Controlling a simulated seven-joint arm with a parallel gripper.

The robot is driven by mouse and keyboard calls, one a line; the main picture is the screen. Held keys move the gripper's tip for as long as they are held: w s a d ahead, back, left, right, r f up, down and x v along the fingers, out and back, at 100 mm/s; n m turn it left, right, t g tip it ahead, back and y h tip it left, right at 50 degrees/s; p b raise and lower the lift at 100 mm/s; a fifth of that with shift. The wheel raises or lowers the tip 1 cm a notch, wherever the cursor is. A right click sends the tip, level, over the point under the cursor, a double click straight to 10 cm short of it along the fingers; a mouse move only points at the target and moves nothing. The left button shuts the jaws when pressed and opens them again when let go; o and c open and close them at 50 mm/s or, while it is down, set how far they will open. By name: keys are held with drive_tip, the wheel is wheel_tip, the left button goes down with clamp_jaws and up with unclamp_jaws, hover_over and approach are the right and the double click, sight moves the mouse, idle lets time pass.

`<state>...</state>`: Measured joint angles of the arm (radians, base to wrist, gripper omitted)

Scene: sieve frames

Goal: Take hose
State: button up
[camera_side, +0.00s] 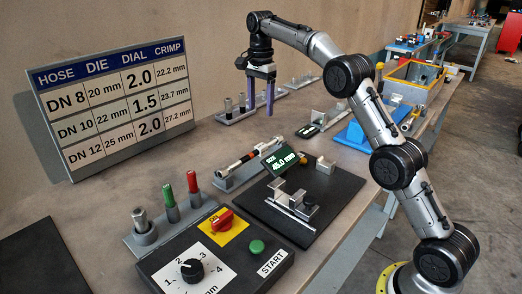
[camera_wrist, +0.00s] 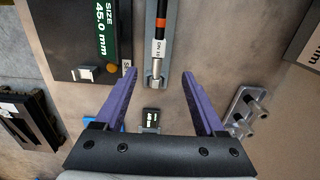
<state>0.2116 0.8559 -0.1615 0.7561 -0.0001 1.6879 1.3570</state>
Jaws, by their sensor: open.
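The hose (camera_side: 243,162) is a short black rod with an orange band and a pale labelled end. It lies along a narrow grey holder (camera_side: 224,184) in the middle of the table. In the wrist view the hose (camera_wrist: 161,36) shows at top centre, with a white label and a metal end at the near side. My gripper (camera_side: 260,113) hangs above the table, behind and above the hose, with purple fingers apart and nothing between them. In the wrist view my gripper (camera_wrist: 160,73) has its fingertips on either side of the hose's near end line, not touching it.
A black machine plate with a green size display (camera_side: 281,159) reading 45.0 mm stands beside the hose. A dial panel (camera_side: 189,270), red and green cylinders, a chart board (camera_side: 117,104) and a blue stand (camera_side: 365,133) surround it.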

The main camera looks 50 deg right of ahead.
hover_over(261, 145)
wheel_tip(261, 145, down, 9)
drive_tip(key=shift+r, duration=0.2)
drive_tip(key=shift+s+a+f, duration=0.1)
drive_tip(key=shift+f, duration=2.55)
drive_tip(key=shift+c, duration=0.4)
clamp_jaws()
drive_tip(key=shift+r, duration=0.1)
